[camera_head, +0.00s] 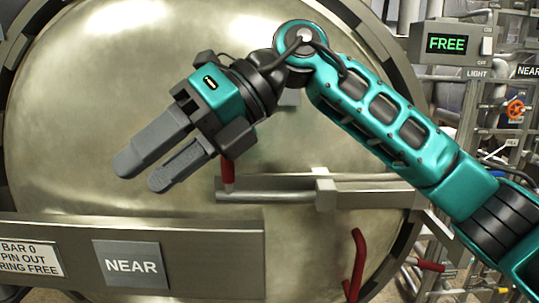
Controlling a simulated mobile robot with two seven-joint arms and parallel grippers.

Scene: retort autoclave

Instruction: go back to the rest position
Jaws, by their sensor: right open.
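My right gripper (150,162) is in front of the big round metal door (90,110) of the autoclave, left of the middle of the view. Its two grey fingers point down and left, apart from each other, with nothing between them. My right arm comes in from the lower right, bent at a teal joint near the top. A red-ended handle (227,171) on a metal bar (270,190) shows just right of and below the fingers. I cannot tell whether the gripper body touches it. My left gripper is not in view.
A grey beam with a NEAR plate (132,265) crosses the lower left. A red bent handle (356,265) stands at the lower middle. A box with a green FREE display (447,43) is at the upper right. Pipes and an orange valve wheel (515,109) are at the right edge.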

